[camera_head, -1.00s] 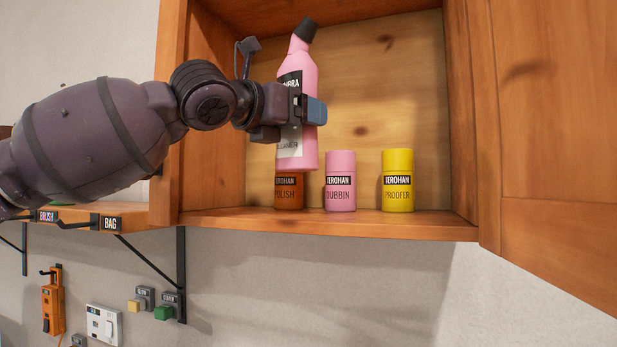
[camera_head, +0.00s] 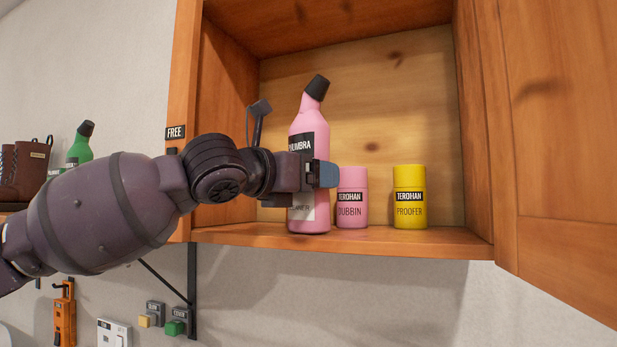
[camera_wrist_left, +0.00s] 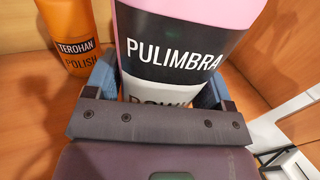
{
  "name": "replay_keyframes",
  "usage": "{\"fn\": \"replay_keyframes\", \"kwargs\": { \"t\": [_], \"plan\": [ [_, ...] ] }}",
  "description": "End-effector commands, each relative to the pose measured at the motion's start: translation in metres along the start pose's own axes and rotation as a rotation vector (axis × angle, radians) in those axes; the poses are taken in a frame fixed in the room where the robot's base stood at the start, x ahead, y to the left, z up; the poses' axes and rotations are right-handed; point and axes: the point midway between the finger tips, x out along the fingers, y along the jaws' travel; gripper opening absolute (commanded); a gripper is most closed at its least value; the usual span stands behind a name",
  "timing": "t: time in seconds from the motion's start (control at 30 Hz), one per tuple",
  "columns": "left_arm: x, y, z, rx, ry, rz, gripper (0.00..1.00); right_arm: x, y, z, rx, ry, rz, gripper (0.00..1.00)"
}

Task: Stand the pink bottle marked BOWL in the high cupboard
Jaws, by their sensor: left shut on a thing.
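The pink bottle (camera_head: 308,124) with a dark slanted cap stands upright inside the open high cupboard (camera_head: 405,120), near its left front. Its base is at the shelf board; I cannot tell whether it touches. My left gripper (camera_head: 322,173) is shut around the bottle's lower body, reaching in from the left. In the left wrist view the bottle (camera_wrist_left: 183,52) fills the space between the fingers. Its label reads PULIMBRA, with the line below, seemingly BOWL, partly hidden by the gripper. My right gripper is not in view.
A pink DUBBIN can (camera_head: 352,198) and a yellow PROOFER can (camera_head: 409,197) stand right of the bottle. An orange POLISH can (camera_wrist_left: 75,45) shows in the left wrist view. The cupboard door (camera_head: 560,130) hangs open at right. Boots (camera_head: 30,170) and a green bottle (camera_head: 80,147) stand at left.

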Motion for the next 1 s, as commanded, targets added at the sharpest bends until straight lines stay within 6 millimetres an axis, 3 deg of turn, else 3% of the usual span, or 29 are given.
{"fn": "replay_keyframes", "kwargs": {
  "t": [0.07, 0.1, 0.27, 0.63, 1.0],
  "plan": [
    [0.0, 0.0, 0.0, 0.001, -0.003, 0.0, 0.29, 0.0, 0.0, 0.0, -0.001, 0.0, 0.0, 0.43],
    [0.0, 0.0, -0.003, 0.001, 0.0, 0.0, 0.78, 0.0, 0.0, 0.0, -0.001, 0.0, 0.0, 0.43],
    [0.0, 0.0, -0.002, 0.0, 0.001, 0.0, 1.0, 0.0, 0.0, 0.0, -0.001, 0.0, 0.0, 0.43],
    [-0.007, 0.001, 0.0, 0.001, 0.0, 0.001, 1.0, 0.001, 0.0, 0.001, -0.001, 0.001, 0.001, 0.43],
    [-0.068, 0.001, -0.001, 0.003, 0.0, 0.003, 1.0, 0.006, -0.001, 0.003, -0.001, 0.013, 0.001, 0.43]
  ]
}}
